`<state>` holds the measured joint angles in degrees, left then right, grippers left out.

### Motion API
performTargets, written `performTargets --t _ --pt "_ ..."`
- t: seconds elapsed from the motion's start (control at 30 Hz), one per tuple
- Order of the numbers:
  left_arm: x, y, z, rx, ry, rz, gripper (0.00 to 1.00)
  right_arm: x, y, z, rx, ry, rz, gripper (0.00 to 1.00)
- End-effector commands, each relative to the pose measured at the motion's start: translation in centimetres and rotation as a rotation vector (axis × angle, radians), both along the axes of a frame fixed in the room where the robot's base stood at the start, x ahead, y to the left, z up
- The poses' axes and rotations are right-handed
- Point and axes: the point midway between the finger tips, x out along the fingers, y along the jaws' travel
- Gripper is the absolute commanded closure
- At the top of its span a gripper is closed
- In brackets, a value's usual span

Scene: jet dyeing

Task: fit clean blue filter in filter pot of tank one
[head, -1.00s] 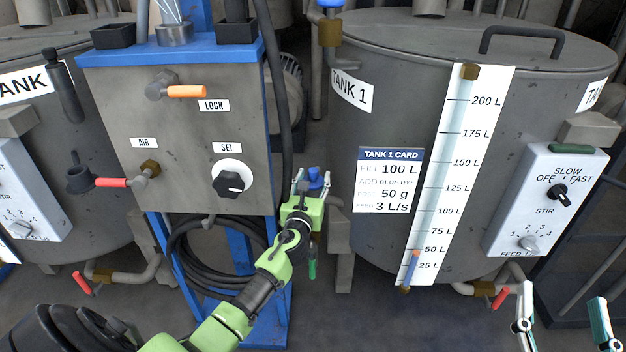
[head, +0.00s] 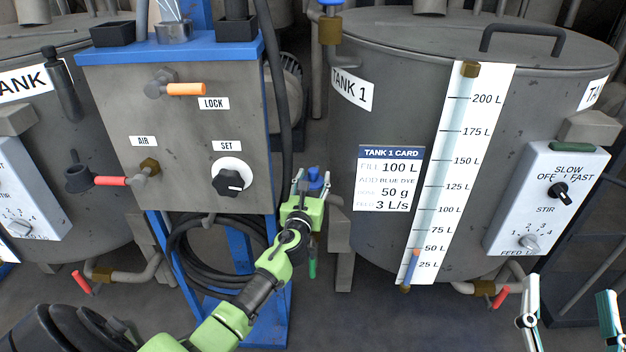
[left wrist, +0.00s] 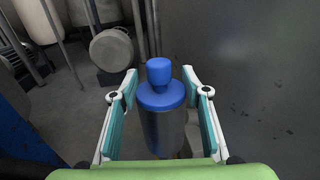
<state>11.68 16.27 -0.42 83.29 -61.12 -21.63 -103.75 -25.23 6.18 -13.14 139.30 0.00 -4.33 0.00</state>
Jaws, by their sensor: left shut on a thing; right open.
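My left gripper (head: 314,182) is shut on the blue filter, in front of the gap between the blue-framed panel and tank one (head: 400,80). The blue filter (head: 315,178) shows as a small blue knob there. In the left wrist view it stands roughly upright between the fingers, with a blue cap (left wrist: 160,92) and a dark grey cylindrical body. I cannot make out the filter pot; what is under the filter is mostly hidden. My right gripper (head: 571,305) is open and empty at the lower right.
The grey control panel (head: 180,125) with a coiled black hose (head: 190,255) stands left of my left gripper. A green handle (head: 312,268) hangs below that gripper. The stir control box (head: 545,200) and a red-handled valve (head: 499,297) are near my right gripper.

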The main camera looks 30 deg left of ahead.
Motion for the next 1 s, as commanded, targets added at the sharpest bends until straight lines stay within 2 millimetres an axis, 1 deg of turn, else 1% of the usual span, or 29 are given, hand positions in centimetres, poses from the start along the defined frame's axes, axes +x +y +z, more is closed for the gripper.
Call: performTargets --t 0.03,0.07,0.1,0.13,0.47,0.57,0.67,0.77,1.0 --pt "0.0 0.0 0.1 0.0 -0.001 0.0 0.81 0.0 0.0 0.0 0.0 0.0 0.0 0.41" --pt "0.0 0.0 0.1 0.0 -0.001 0.0 0.52 0.0 0.0 0.0 0.0 0.0 0.0 0.41" --pt "0.0 0.0 0.1 0.0 -0.001 0.0 0.42 0.0 0.0 0.0 0.0 0.0 0.0 0.41" --pt "0.0 0.0 0.1 0.0 -0.001 0.0 0.38 0.0 0.0 0.0 0.0 0.0 0.0 0.41" --pt "-0.1 0.0 0.0 0.0 0.001 0.0 0.38 0.0 0.0 0.0 0.0 0.001 0.0 0.41" --pt "-0.5 -0.2 0.0 0.001 0.0 -0.001 0.38 0.0 0.0 0.0 0.0 0.001 0.0 0.41" --pt "-1.5 -0.7 -0.1 0.001 0.0 -0.002 0.38 0.0 0.0 0.0 0.0 0.001 0.0 0.41" --pt "-3.1 -1.3 -0.1 0.001 0.001 -0.003 0.38 0.0 0.0 0.0 0.0 0.001 0.0 0.41" --pt "-7.7 -3.2 -0.1 -0.001 0.002 -0.002 0.38 0.0 0.0 0.0 0.0 0.001 0.0 0.41"
